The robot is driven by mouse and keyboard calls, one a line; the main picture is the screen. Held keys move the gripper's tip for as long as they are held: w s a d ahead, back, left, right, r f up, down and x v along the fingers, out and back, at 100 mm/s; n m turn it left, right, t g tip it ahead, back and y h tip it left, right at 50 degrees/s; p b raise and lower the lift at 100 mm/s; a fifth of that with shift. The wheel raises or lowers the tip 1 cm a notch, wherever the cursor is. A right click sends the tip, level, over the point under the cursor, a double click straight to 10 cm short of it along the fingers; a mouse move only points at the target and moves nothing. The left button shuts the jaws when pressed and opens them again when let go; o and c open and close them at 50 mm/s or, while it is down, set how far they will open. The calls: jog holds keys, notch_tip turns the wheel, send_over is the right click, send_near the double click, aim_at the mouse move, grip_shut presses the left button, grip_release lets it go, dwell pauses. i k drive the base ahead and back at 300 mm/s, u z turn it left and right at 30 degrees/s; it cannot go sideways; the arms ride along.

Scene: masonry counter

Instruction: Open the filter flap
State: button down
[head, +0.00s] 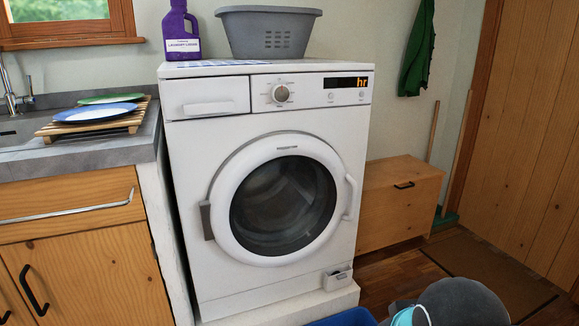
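The white washing machine (200,255) stands on a low pale plinth. Its filter flap (338,282) is small and pale, at the machine's lower right front corner. A dark gap shows along the top of the flap, and it appears to stand out from the front panel. It is too small to tell how far it is tilted. The round door (236,225) is shut. My gripper is not in view. A dark grey rounded part with a light blue cap at the bottom right looks like my arm.
A blue object (345,318), cut off by the bottom edge, lies in front of the plinth. A wooden chest (392,215) stands right of the machine. The wooden counter unit (85,240) stands at left. A grey basin (268,35) and purple bottle (179,25) are on top.

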aim_at(332, 283)
jog(key=k, duration=0.5)
jog(key=u, duration=1.35)
jog(key=i, duration=0.8)
jog(key=z, duration=0.8)
